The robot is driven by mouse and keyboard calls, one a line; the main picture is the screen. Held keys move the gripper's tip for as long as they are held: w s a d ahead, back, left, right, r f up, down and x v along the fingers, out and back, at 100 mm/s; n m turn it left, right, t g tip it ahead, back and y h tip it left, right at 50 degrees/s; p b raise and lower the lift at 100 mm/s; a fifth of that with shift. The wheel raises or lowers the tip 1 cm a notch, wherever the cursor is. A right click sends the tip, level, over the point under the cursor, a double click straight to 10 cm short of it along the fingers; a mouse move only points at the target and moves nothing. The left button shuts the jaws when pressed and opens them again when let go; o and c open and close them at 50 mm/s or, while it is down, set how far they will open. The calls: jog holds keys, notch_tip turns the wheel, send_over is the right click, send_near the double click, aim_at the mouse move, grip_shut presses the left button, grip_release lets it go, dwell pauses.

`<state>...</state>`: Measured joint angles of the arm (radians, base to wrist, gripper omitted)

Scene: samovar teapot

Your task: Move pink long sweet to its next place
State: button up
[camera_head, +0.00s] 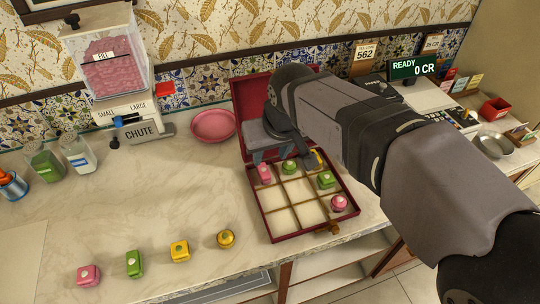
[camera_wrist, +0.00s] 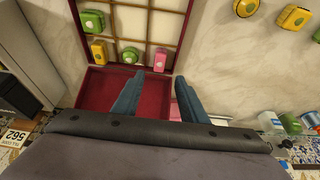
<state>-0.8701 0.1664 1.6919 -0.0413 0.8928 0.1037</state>
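An oblong pink sweet (camera_head: 264,173) sits in the far-left compartment of the open red box (camera_head: 268,226); it also shows in the wrist view (camera_wrist: 160,58). My gripper (camera_head: 271,158) is over the hinge side of the box. In the wrist view my gripper (camera_wrist: 160,78) has its two blue-grey fingers spread apart with nothing between them. The pink sweet is just beyond the fingertips, in line with the gap. Height above the box is hard to tell. Another pink sweet (camera_head: 88,275), blockier, lies on the counter at the front left.
Green (camera_head: 134,263), yellow (camera_head: 180,251) and round yellow (camera_head: 226,238) sweets lie in front. A pink dish (camera_head: 213,125) stands left of the lid.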

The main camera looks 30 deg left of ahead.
jog(key=d+f+m, duration=0.1)
jog(key=d+f, duration=0.1)
jog(key=d, duration=0.5)
jog(key=w+d+f+m+h, duration=0.1)
jog(key=d+f+m, duration=0.1)
jog(key=d, duration=0.5)
jog(key=d+f+m+g+h, duration=0.1)
jog(key=d+f, duration=0.3)
jog(key=d, duration=0.3)
jog(key=shift+w+d+f, duration=0.15)
jog(key=shift+w+f, duration=0.1)
jog(key=shift+w, duration=0.05)
jog(key=s+d+f+m+g, duration=0.1)
jog(key=s+d+f+m, duration=0.1)
jog(key=s+d, duration=0.3)
jog(key=s+d+f+m+g+h, duration=0.1)
jog(key=s+d+f+m, duration=0.2)
jog(key=d, duration=0.7)
jog(key=s+f, duration=0.2)
jog(key=s, duration=0.1)
jog(key=shift+f, duration=0.25)
notch_tip(320, 180, up, 8)
jog(key=p, duration=0.8)
jog(key=shift+r, duration=0.25)
